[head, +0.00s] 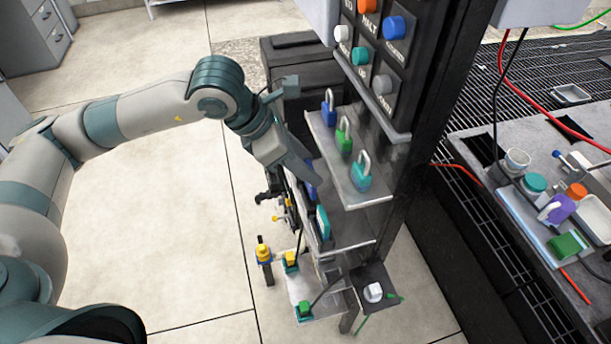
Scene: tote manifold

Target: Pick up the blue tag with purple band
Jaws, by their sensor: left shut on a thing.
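My left gripper (302,174) reaches in from the left, pointing down at the left side of the rack, beside the upper shelf with padlocks. It is shut on a blue piece (312,191), which I take to be the blue tag; only a sliver shows below the fingers. Its purple band cannot be made out. A teal tag (323,222) stands on the lower shelf (350,237), just below the gripper. My right gripper is not in view.
The upper shelf (373,196) holds blue, green and teal padlocks. Coloured buttons sit on the panel above. Yellow and green parts stand on a low tray (325,292). A cluttered bench (480,200) is at right. The floor (190,235) at left is clear.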

